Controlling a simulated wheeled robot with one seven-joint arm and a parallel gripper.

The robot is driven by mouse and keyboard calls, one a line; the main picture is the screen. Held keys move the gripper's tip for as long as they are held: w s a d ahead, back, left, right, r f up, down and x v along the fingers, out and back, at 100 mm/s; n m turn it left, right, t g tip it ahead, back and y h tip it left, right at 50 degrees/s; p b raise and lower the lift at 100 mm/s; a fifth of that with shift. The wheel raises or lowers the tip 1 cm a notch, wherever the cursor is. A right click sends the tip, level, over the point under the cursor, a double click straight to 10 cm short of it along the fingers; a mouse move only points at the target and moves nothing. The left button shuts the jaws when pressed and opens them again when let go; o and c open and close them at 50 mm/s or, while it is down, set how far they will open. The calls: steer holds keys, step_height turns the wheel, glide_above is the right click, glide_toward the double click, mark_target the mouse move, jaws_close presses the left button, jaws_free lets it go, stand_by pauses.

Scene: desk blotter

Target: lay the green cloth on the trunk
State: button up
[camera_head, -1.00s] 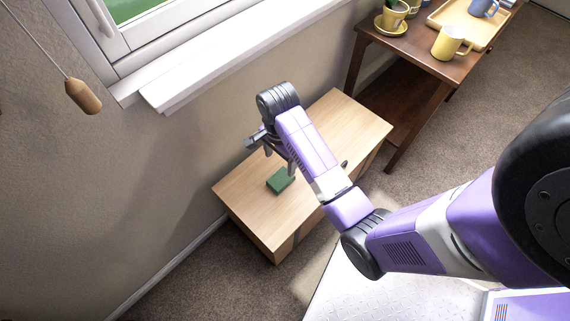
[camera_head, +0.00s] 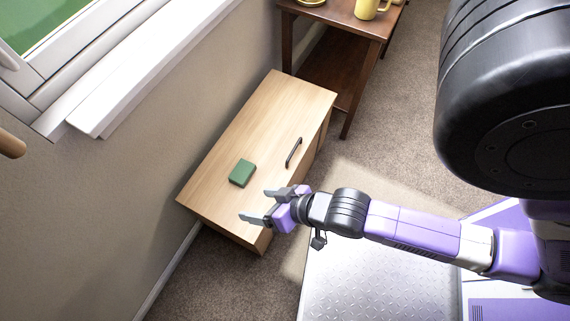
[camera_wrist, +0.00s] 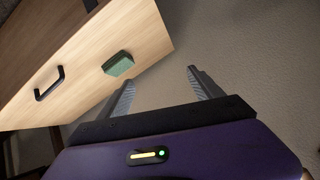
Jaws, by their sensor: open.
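The green cloth (camera_head: 242,173) is a small folded block lying on the light wooden trunk (camera_head: 265,118), toward its front-left end. The cloth also shows in the wrist view (camera_wrist: 118,63) on the trunk's pale top (camera_wrist: 112,27). My gripper (camera_head: 258,205) is open and empty, at the near edge of the trunk, a little below and right of the cloth in the head view. In the wrist view its two fingers (camera_wrist: 160,88) are spread apart with nothing between them, and the cloth is beyond and left of them. Nothing touches the cloth except the trunk.
A dark handle (camera_head: 293,152) stands on the trunk to the right of the cloth. A dark wooden side table (camera_head: 330,70) with a yellow mug (camera_head: 371,8) is behind. The wall and white window sill (camera_head: 150,60) border the left.

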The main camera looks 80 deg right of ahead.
steer(key=s+a+r+n+t, duration=0.2)
steer(key=s+r+n, duration=0.1)
steer(key=r, duration=0.5)
steer(key=s+a+r+n+t+y, duration=0.1)
steer(key=s+a+r+n+t, duration=0.1)
steer(key=r, duration=0.7)
steer(key=shift+s+r+n+t+y, duration=0.3)
steer(key=shift+s+n+t, duration=0.3)
steer(key=shift+s+n, duration=0.3)
step_height(320, 180, up, 10)
steer(key=p, duration=1)
steer(key=shift+r+p, duration=0.25)
steer(key=shift+p, duration=0.1)
